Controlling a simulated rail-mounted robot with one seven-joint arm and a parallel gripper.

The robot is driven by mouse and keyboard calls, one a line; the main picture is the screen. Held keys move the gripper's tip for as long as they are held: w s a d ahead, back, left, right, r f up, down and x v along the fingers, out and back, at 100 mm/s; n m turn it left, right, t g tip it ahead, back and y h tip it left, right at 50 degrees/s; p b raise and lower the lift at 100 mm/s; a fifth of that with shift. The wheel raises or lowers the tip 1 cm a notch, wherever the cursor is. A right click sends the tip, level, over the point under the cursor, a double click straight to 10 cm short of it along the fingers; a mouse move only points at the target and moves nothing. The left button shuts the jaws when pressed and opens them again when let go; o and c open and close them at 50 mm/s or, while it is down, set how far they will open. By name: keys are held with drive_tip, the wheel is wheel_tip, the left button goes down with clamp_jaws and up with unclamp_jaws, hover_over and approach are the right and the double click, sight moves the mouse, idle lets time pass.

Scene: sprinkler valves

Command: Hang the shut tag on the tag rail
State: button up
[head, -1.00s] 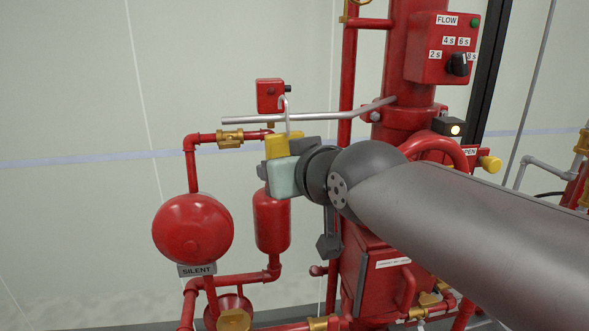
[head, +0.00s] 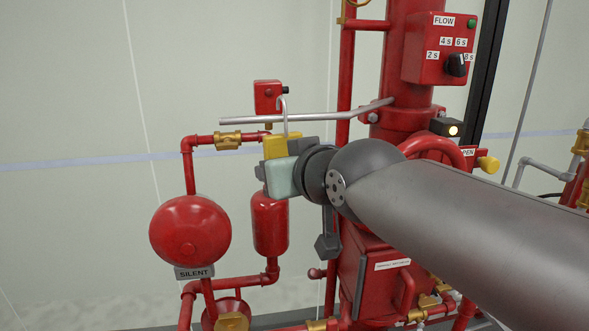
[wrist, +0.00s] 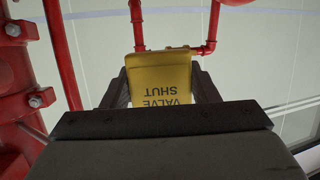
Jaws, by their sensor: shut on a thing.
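The yellow shut tag (head: 274,146) has a pale metal hook (head: 283,106) rising from its top. In the wrist view the tag (wrist: 160,80) reads "VALVE SHUT" upside down and sits between the two dark fingers. My gripper (wrist: 160,90) is shut on it; in the head view my gripper (head: 290,160) partly covers the tag. The tag rail (head: 320,117) is a thin grey bar running left from the thick red riser. The hook's bend shows above the rail and its shank crosses the rail in the head view. I cannot tell whether hook and rail touch.
A small red box (head: 267,96) is behind the rail's left part. A red bell (head: 190,230) marked "SILENT" hangs lower left. The flow box (head: 441,47) is upper right. Red pipes and a red cylinder (head: 269,222) lie below the tag. The wall area at left is clear.

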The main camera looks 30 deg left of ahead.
drive_tip(key=shift+f+b, duration=1.35)
drive_tip(key=shift+b, duration=0.15)
idle(0.8)
drive_tip(key=o, duration=1)
drive_tip(key=shift+a, duration=0.1)
drive_tip(key=shift+o, duration=0.2)
drive_tip(key=shift+r, duration=0.1)
